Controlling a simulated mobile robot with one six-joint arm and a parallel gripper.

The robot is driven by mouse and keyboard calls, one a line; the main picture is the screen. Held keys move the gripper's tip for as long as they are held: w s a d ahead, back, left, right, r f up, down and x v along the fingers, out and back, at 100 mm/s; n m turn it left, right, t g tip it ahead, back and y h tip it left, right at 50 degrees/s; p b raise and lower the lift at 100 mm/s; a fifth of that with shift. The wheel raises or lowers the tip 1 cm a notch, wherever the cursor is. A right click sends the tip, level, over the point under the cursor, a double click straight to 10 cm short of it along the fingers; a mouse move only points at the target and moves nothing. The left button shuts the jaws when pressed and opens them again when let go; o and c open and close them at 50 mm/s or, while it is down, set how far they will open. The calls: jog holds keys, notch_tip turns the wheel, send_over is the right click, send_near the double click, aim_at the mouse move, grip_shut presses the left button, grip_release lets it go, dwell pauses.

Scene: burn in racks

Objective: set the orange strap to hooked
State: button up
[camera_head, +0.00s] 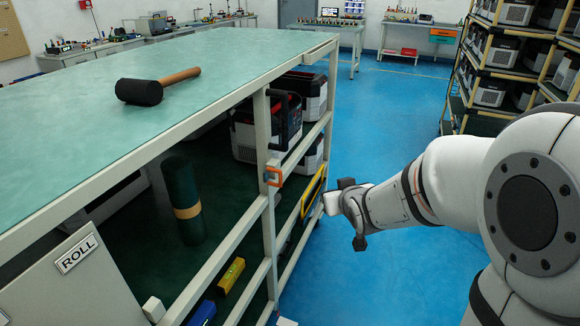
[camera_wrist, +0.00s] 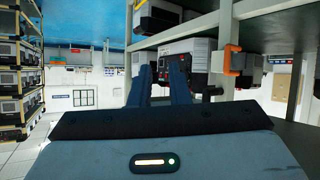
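The orange strap (camera_head: 273,177) is a small orange loop on the rack's front upright post, below the top rail. In the wrist view the orange strap (camera_wrist: 234,64) hangs at a grey post, right of my fingers, beside a dark block. Whether its end is hooked is too small to tell. My gripper (camera_head: 330,204) is to the right of the rack and apart from the strap, pointing left toward the rack. In the wrist view its two dark fingers (camera_wrist: 164,78) stand with a narrow gap, nothing visible between them.
A green-topped rack (camera_head: 235,62) fills the left, with a black mallet (camera_head: 150,88) on top and a dark green roll (camera_head: 182,200) inside. Boxed units (camera_head: 257,130) sit on its shelves. Another loaded rack (camera_head: 485,75) stands back right. Blue floor (camera_head: 385,120) between them is clear.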

jog(key=w+a+f+n+t+y+b, duration=0.2)
jog(key=w+a+f+y, duration=0.1)
jog(key=w+a+y, duration=0.15)
jog(key=n+y+b, duration=0.1)
jog(key=n+y, duration=0.1)
jog(key=y, duration=0.2)
send_near(280, 180)
jog(key=x, duration=0.3)
jog(key=shift+t, duration=0.4)
jog(key=x, duration=0.7)
jog(key=shift+w+a+f, duration=0.1)
jog(key=shift+f, duration=0.15)
jog(key=shift+c, duration=0.6)
grip_shut()
